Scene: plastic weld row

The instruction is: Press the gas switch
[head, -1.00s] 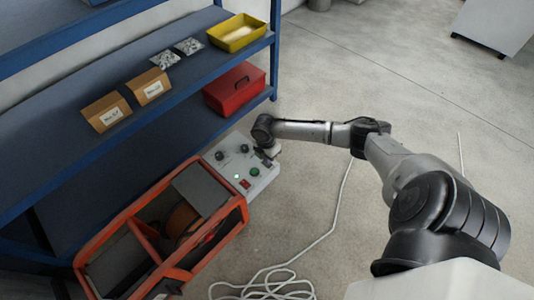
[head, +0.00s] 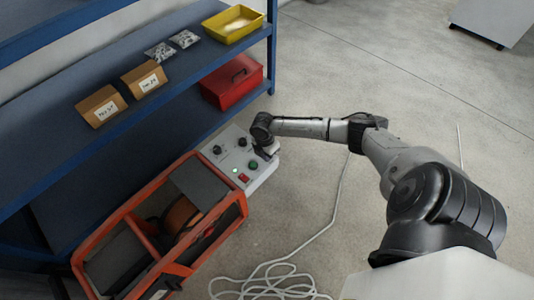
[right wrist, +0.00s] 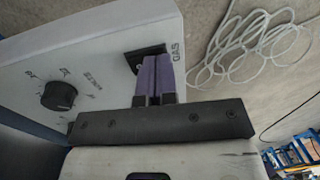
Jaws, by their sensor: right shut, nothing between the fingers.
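The white control panel (head: 228,162) stands at the front end of the orange-framed machine, with dark knobs, a lit green lamp, a green button and a red button on its face. In the right wrist view, the black gas switch (right wrist: 142,53) sits beside the printed word GAS, near the panel's edge. My right gripper (head: 266,154) is at the panel's right edge. Its purple fingers (right wrist: 152,72) are shut and empty, and overlap the switch in the wrist view, hiding part of it. I cannot tell whether they touch it. My left gripper is not in view.
A blue shelf (head: 60,160) stands left and behind, holding cardboard boxes, a yellow bin (head: 232,24) and a red box (head: 232,83). The orange-framed machine (head: 160,225) is in front of it. A white cable (head: 270,280) lies coiled on the floor. Open floor is to the right.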

